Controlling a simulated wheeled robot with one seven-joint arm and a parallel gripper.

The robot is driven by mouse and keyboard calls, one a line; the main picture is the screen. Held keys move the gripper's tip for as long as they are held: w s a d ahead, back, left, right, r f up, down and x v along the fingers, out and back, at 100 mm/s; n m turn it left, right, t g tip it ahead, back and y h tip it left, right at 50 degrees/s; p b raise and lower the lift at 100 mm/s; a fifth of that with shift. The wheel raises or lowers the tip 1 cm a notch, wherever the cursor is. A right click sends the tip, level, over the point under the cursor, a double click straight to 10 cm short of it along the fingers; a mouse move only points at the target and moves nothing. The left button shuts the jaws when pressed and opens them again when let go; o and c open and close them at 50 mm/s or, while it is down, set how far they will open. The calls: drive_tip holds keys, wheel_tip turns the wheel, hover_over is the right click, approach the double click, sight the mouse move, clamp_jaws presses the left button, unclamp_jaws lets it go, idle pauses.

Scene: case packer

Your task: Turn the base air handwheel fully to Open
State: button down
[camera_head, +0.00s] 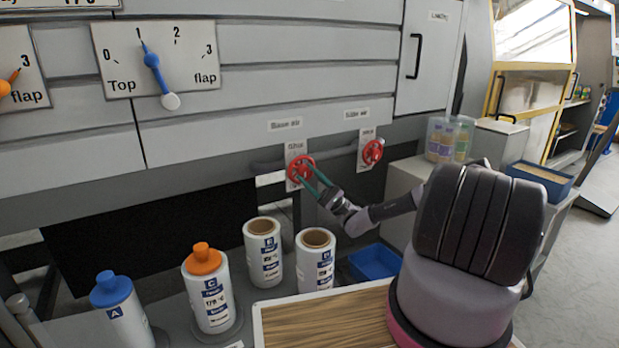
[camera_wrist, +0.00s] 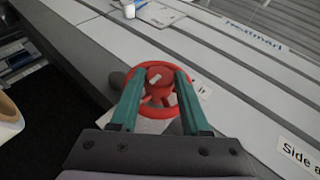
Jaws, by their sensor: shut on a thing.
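The base air handwheel is the left red wheel (camera_head: 301,169), under a small label reading like "Base air" (camera_head: 285,124) on the grey machine front. My gripper (camera_head: 300,172) reaches it from the lower right. In the wrist view, the two green fingers (camera_wrist: 158,90) straddle the red handwheel (camera_wrist: 159,68) and are shut on it. A white plate (camera_head: 296,150) sits behind the wheel. Its markings are too small to read, so I cannot tell how far the wheel is turned.
A second red handwheel (camera_head: 372,152), labelled like "Side air", is to the right. Below stand several white canisters, one with an orange cap (camera_head: 202,259) and one with a blue cap (camera_head: 111,289). A blue bin (camera_head: 374,262) and a wooden-topped tray (camera_head: 330,318) are near my arm.

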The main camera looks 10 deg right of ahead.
drive_tip(key=shift+c, duration=1.9)
unclamp_jaws()
drive_tip(key=v, duration=1)
drive_tip(key=shift+d+f, duration=0.25)
drive_tip(key=shift+s, duration=0.1)
